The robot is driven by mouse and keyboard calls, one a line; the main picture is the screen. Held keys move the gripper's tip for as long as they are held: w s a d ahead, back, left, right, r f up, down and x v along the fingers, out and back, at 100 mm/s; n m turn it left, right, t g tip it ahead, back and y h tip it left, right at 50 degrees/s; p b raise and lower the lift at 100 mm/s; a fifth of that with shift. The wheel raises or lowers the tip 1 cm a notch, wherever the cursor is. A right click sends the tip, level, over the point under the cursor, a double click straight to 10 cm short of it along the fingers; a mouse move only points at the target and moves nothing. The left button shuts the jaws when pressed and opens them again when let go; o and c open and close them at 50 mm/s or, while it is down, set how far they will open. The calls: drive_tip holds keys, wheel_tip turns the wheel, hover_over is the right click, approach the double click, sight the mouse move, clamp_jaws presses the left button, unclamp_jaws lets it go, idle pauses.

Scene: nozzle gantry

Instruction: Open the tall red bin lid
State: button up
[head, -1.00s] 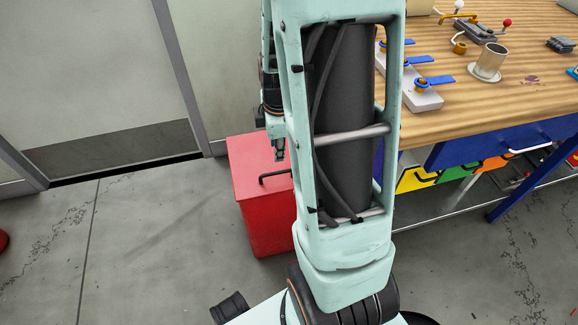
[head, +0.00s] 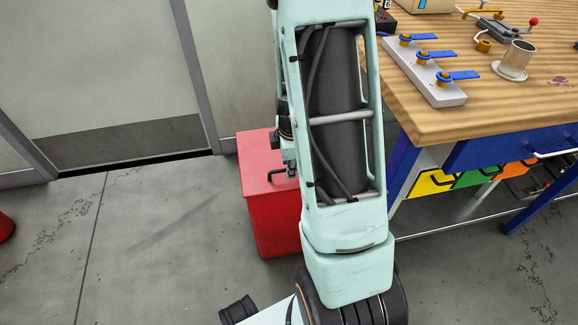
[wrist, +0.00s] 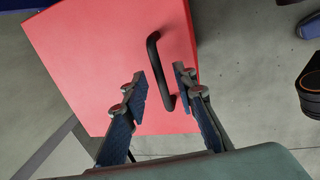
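The tall red bin (head: 262,215) stands on the floor behind my arm, its right side hidden by it. Its flat red lid (head: 258,158) is shut and also fills much of the wrist view (wrist: 100,45). A black bar handle (head: 276,173) sits on the lid. In the wrist view the handle (wrist: 153,50) runs lengthwise between my fingertips. My gripper (wrist: 167,80) is open, with a fingertip on each side of the handle and a gap showing. In the head view my gripper is mostly hidden by my arm, close above the handle.
A wooden workbench (head: 430,125) with a blue drawer (head: 505,147) and coloured bins stands right of the red bin. A grey door (head: 95,75) and wall are behind on the left.

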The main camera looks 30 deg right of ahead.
clamp_jaws()
drive_tip(key=shift+r, duration=0.2)
idle(0.3)
